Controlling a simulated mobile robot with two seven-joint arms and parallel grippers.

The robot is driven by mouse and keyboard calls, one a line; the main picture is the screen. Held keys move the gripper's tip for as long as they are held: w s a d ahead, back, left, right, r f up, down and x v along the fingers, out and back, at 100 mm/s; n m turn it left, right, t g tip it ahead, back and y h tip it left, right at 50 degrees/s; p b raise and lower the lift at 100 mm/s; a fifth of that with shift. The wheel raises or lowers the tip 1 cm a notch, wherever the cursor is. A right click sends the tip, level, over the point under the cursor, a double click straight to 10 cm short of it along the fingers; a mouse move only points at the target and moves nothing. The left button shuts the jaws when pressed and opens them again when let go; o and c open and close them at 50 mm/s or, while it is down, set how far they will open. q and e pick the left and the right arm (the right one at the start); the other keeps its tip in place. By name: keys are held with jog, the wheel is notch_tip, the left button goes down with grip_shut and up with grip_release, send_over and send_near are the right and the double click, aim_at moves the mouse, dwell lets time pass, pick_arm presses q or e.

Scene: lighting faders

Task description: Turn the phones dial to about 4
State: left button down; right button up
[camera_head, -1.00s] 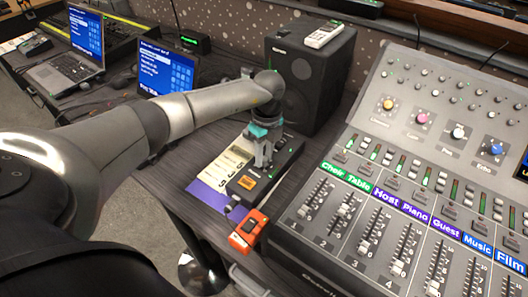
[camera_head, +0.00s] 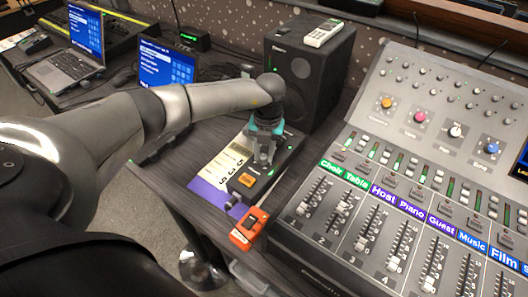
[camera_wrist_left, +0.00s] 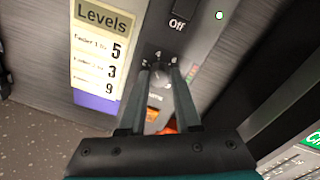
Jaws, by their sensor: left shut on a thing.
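The dial (camera_wrist_left: 158,78) is a small dark knob with pale scale marks around it, on a dark box (camera_head: 283,158). My left gripper (camera_wrist_left: 161,70) is shut on the dial from above, one finger on each side. In the head view the left gripper (camera_head: 264,158) stands upright over the box and hides the dial. The fingers cover part of the label and scale, so I cannot read the dial's setting. My right gripper is not in view.
A "Levels" card (camera_wrist_left: 97,45) lies beside the box. An orange device (camera_head: 246,232) sits in front of it. A black speaker (camera_head: 303,85) stands behind, and the large fader console (camera_head: 400,200) stands to the right. An "Off" switch (camera_wrist_left: 180,15) is near the dial.

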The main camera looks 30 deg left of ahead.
pick_arm(q)
jog(key=shift+m, duration=1.3)
jog(key=c, duration=0.6)
grip_release()
jog(key=shift+r, duration=0.1)
notch_tip(320, 180, up, 15)
jog(key=p, duration=0.2)
jog(key=shift+d, duration=0.4)
